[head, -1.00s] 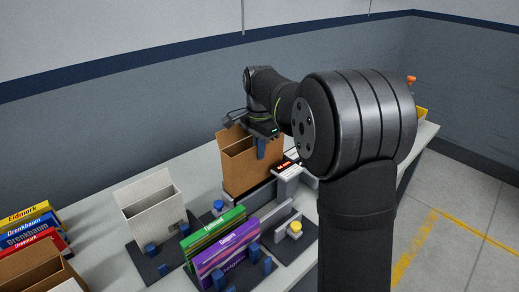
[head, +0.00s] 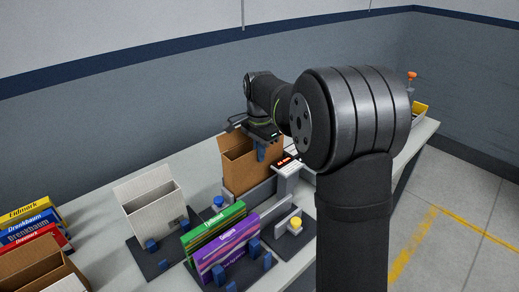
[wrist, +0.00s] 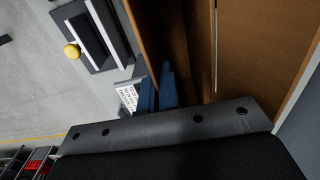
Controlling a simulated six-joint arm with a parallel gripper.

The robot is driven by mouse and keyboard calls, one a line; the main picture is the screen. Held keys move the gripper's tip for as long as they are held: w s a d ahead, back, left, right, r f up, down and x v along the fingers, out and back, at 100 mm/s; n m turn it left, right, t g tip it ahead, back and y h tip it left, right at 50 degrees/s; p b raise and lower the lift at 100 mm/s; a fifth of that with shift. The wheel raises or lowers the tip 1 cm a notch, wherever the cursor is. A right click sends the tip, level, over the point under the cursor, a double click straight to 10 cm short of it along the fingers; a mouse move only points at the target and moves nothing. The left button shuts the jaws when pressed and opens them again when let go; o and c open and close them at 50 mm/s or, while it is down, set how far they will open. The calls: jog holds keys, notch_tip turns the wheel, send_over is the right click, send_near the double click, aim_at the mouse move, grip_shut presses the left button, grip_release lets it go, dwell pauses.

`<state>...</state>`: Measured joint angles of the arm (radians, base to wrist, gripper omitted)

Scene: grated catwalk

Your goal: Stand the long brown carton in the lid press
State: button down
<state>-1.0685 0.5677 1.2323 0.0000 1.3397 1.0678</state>
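The long brown carton (head: 243,173) stands upright with its top open, in the middle of the table. My gripper (head: 262,150) reaches down at its upper right edge. In the wrist view, the blue fingers (wrist: 157,88) are close together at a wall of the brown carton (wrist: 262,60), apparently pinching it. The carton's base is partly behind a low grey rail (head: 260,194), beside a blue knob (head: 218,202); I cannot tell whether it rests on the plate. No label shows which station is the lid press.
A box with a red display (head: 287,165) sits just right of the carton. A station with a yellow button (head: 295,223) lies in front. Green (head: 213,228) and purple (head: 228,250) cartons, a white carton (head: 152,205) and an open brown box (head: 38,268) stand left and forward.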

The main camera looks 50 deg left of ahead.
jog(key=shift+f, duration=3.2)
jog(key=c, duration=1.6)
grip_release()
jog(key=shift+o, duration=0.4)
jog(key=o, duration=0.3)
jog(key=shift+o, duration=0.2)
jog(key=shift+r, duration=0.15)
jog(key=shift+r, duration=3.9)
